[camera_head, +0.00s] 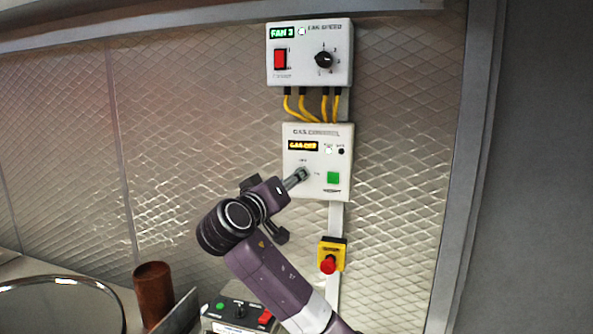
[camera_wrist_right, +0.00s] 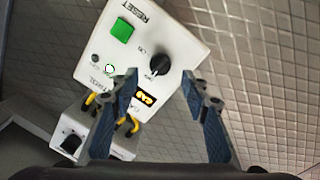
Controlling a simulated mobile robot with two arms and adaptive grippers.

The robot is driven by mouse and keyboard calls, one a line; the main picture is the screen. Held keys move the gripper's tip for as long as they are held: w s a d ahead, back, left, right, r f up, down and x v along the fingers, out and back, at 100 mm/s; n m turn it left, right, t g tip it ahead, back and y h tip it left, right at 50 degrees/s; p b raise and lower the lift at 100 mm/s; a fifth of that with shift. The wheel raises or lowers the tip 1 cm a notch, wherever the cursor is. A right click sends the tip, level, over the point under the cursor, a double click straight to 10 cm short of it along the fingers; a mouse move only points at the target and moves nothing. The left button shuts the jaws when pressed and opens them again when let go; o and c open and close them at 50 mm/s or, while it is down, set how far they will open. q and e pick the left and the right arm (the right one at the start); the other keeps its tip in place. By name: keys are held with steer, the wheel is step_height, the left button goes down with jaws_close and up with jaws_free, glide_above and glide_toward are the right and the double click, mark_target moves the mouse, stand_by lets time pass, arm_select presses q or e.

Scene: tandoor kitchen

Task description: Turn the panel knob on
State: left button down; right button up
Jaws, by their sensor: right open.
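The white gas control panel (camera_head: 316,188) hangs on the tiled wall with a lit amber display (camera_head: 303,146) and a green button (camera_head: 333,178). Its black knob (camera_wrist_right: 158,66) shows in the right wrist view, ahead of and between my fingertips; the pointer's exact angle is hard to read. My right gripper (camera_head: 297,178) is at the panel's lower left, its fingers largely covering the knob in the head view. In the right wrist view my right gripper (camera_wrist_right: 162,82) is open, one finger on each side of the knob, with no clear contact. My left gripper is out of view.
Above is a fan panel (camera_head: 293,64) with a red switch and black dial, joined by yellow cables (camera_head: 312,105). Below the gas panel is a yellow box with a red stop button (camera_head: 328,264). A brown cylinder (camera_head: 153,290) and a control box (camera_head: 225,325) stand lower left.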

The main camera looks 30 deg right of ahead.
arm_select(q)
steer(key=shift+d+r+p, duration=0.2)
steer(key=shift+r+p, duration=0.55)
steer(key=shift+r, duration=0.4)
arm_select(e)
steer(key=x, duration=0.4)
steer(key=shift+d+f, duration=0.1)
jaws_close()
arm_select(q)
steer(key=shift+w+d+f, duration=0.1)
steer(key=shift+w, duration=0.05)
